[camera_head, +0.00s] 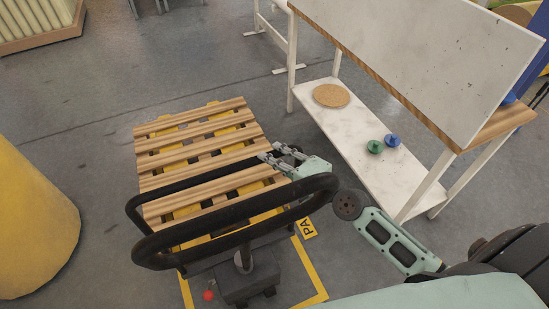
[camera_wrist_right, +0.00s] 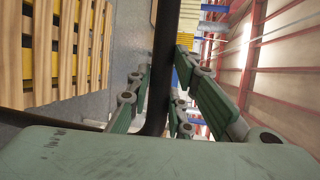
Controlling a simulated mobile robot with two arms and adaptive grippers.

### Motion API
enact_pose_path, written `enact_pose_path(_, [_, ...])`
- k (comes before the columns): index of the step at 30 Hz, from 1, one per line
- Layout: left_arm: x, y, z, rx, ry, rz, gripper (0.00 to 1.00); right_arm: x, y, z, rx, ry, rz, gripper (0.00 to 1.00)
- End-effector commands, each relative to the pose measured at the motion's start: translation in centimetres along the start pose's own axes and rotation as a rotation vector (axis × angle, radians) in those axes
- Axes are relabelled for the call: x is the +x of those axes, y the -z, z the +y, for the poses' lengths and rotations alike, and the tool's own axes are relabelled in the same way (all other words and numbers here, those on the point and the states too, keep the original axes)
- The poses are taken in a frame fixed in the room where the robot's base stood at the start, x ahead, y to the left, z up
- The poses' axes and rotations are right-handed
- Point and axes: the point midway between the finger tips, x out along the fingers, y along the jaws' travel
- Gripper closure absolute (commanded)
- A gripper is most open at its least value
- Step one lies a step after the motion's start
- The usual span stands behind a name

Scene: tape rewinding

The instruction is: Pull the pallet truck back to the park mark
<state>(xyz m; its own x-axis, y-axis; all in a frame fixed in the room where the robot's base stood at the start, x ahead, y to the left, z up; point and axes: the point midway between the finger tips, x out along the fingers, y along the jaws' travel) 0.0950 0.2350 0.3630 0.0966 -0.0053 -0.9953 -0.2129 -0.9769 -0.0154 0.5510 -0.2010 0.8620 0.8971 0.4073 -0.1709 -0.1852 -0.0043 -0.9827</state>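The pallet truck has a black loop handle (camera_head: 240,208), a dark base (camera_head: 250,277) and yellow forks under a wooden pallet (camera_head: 205,135). The park mark (camera_head: 310,267) is a yellow floor outline with a partly hidden label reading "PA". My right gripper (camera_head: 278,156) is at the right side of the handle. In the right wrist view, the handle's black bar (camera_wrist_right: 165,60) runs between its fingers, which close around it. My left gripper is not in view.
A white workbench (camera_head: 345,140) with a lower shelf stands to the right, holding a cork disc (camera_head: 331,95) and green and blue spools (camera_head: 375,146). A large yellow cylinder (camera_head: 35,230) stands at the left. Grey floor is clear between the cylinder and pallet.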

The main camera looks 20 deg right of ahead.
Motion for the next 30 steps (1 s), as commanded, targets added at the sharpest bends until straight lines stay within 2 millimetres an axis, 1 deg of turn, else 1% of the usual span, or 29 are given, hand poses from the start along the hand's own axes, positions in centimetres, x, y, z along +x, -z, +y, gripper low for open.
enact_pose_path(1, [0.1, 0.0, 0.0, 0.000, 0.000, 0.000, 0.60, -0.3, -0.6, 1.5, 0.002, -0.032, -0.013, 0.78])
enact_pose_path(6, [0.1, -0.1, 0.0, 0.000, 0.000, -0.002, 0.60, -0.3, -0.5, 1.4, 0.004, -0.030, -0.012, 0.63])
enact_pose_path(7, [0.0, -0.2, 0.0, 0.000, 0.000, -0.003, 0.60, -0.3, -0.5, 1.4, 0.004, -0.029, -0.011, 0.61])
enact_pose_path(14, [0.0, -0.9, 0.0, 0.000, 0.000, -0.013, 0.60, -0.2, -0.4, 0.9, 0.003, -0.021, -0.009, 0.61])
enact_pose_path(17, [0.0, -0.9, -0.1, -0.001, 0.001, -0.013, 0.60, -0.7, -0.3, 0.9, 0.002, -0.020, -0.008, 0.61])
enact_pose_path(20, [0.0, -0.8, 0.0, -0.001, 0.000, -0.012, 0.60, -1.9, -0.3, 1.0, 0.001, -0.022, -0.009, 0.61])
enact_pose_path(25, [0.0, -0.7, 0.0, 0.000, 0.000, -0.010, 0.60, -5.4, -0.4, 1.0, -0.002, -0.027, -0.011, 0.61])
enact_pose_path(30, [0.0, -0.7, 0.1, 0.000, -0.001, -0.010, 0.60, -7.9, -0.4, 1.0, -0.001, -0.028, -0.012, 0.61])
